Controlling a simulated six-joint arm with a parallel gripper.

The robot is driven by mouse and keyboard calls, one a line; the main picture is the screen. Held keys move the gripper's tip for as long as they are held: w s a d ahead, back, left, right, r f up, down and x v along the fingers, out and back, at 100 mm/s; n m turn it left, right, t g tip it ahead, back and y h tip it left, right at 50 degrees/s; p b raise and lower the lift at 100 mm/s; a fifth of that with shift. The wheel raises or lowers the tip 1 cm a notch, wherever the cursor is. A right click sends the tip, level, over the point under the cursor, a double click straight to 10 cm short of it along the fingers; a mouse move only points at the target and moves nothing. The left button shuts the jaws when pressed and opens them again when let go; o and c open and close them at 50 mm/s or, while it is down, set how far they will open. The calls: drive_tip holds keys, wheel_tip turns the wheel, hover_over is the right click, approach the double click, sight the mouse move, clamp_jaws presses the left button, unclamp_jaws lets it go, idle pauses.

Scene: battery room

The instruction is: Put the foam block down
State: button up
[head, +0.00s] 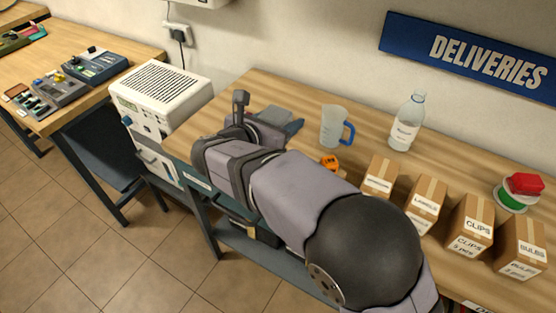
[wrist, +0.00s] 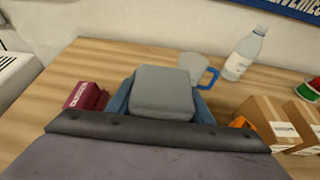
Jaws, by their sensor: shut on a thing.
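The grey foam block (wrist: 163,92) sits between the two blue fingers of my gripper (wrist: 160,100) in the wrist view. The gripper is shut on it. In the head view my gripper (head: 284,121) is over the left part of the wooden table, and a bit of the grey block (head: 276,114) shows beyond my wrist. The underside of the block is hidden, so I cannot tell whether it touches the table.
A maroon object (wrist: 86,96) lies just left of the gripper. A measuring jug (head: 333,127) and a bottle (head: 406,122) stand behind to the right. An orange item (head: 329,163) and several cardboard boxes (head: 425,203) are to the right. Bare tabletop (head: 262,86) shows behind the gripper.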

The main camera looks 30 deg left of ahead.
drive_tip(key=shift+f, duration=4.7)
drive_tip(key=shift+f, duration=0.1)
drive_tip(key=shift+f, duration=0.15)
drive_tip(key=o, duration=1)
drive_tip(key=shift+r, duration=0.3)
drive_tip(key=shift+s, duration=0.3)
drive_tip(key=v, duration=1.1)
drive_tip(key=shift+s+r+b, duration=0.15)
drive_tip(key=shift+r+b, duration=0.05)
drive_tip(key=shift+b, duration=0.2)
